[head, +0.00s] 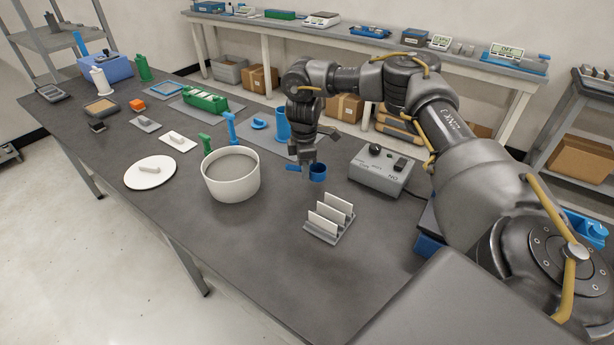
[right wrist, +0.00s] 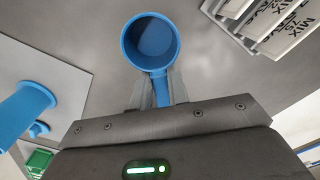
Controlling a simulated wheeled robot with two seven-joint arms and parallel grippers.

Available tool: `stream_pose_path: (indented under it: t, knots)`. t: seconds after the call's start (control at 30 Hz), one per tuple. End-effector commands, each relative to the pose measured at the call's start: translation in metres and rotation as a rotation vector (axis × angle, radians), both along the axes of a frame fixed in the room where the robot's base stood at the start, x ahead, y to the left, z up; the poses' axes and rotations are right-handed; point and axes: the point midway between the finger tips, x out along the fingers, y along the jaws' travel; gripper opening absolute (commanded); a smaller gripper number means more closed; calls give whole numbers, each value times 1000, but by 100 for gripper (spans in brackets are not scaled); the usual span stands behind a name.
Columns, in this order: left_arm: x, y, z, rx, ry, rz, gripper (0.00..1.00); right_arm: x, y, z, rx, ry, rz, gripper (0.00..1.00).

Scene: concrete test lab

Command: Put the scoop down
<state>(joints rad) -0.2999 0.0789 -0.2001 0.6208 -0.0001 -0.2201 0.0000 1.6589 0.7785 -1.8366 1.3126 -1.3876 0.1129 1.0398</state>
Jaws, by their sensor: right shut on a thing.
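The blue scoop (head: 318,173) is a round cup with a short handle. My right gripper (head: 308,168) is shut on its handle, low over the dark grey table (head: 260,260). In the right wrist view the scoop (right wrist: 150,45) shows its open mouth, and its handle runs between the fingers of my right gripper (right wrist: 158,92). The inside of the cup looks empty. I cannot tell whether the scoop touches the table. My left gripper is not in view.
A white tub (head: 231,190) of grey material stands left of the scoop. A rack of white cards (head: 330,218) is in front, a grey control box (head: 380,172) to the right. A blue cylinder (head: 282,125) stands on a mat behind. The front table area is clear.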

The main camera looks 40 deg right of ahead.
Motion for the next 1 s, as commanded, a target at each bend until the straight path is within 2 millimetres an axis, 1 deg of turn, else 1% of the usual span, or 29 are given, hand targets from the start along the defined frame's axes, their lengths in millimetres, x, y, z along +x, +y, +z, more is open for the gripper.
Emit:
stream_pose_path:
  t: [0.1, 0.2, 0.3, 0.7, 0.73, 0.8, 0.87, 0.9, 1.0]
  knots:
    - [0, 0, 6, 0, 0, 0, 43, -2, -9, -12, -2, 5, -1, 0]
    - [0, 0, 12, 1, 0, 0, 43, -2, -7, -26, -3, 5, 1, 0]
    - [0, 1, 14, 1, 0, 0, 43, -2, -7, -36, -2, 3, 0, 0]
    - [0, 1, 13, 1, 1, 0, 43, -2, -7, -42, 0, 2, 0, 0]
    - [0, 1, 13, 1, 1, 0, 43, -1, -7, -42, 0, 2, 0, 19]
    - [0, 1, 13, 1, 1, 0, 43, -1, -7, -42, 0, 1, 0, 28]
    - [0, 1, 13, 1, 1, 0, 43, -1, -7, -42, 0, 1, 0, 36]
    - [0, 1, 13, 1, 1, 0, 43, -1, -7, -42, 0, 1, 0, 38]
    - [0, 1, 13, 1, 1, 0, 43, -1, -7, -41, 0, 1, 0, 38]
